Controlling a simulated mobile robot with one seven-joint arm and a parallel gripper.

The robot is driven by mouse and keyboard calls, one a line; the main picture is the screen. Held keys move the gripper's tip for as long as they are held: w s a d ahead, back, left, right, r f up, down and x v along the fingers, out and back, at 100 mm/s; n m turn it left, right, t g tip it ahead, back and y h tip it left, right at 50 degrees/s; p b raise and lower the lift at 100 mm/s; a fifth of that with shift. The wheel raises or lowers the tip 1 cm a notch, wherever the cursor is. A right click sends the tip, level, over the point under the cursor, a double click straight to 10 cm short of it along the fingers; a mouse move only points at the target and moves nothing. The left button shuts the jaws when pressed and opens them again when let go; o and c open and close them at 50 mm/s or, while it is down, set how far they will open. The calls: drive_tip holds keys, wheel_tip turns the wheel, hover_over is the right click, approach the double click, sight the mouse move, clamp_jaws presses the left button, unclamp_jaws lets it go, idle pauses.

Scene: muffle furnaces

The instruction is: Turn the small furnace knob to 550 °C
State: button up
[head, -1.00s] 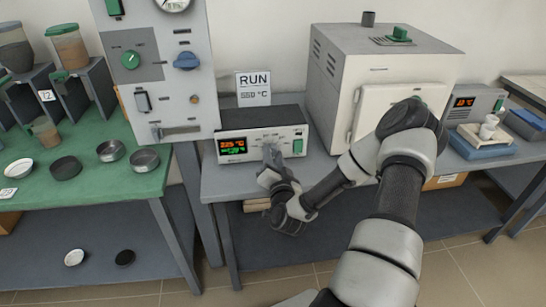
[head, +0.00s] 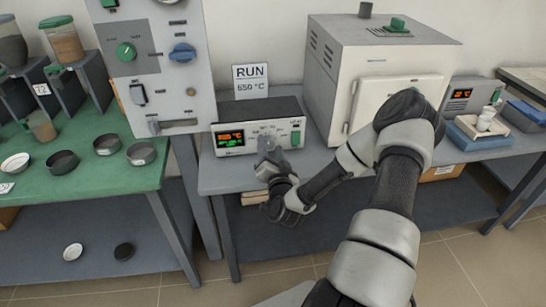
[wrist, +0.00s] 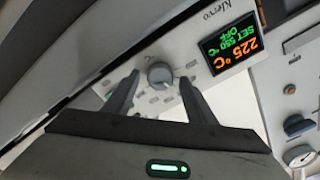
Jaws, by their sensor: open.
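The small furnace controller (head: 258,112) is a white-fronted box with a dark top on the grey bench. My gripper (wrist: 160,80) is open, with one finger on each side of the knob. A small gap seems to show on both sides. In the head view my gripper (head: 267,142) is at the controller's front and hides most of the knob.
A sign (head: 251,79) behind the controller reads RUN 550 °C. The white furnace (head: 375,65) stands to the right, partly behind my arm. A green switch (head: 296,138) is right of the knob. A tall grey panel (head: 158,80) stands to the left.

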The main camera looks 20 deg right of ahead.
drive_tip(key=p+v, duration=0.2)
drive_tip(key=v, duration=1.5)
drive_tip(key=shift+r, duration=0.1)
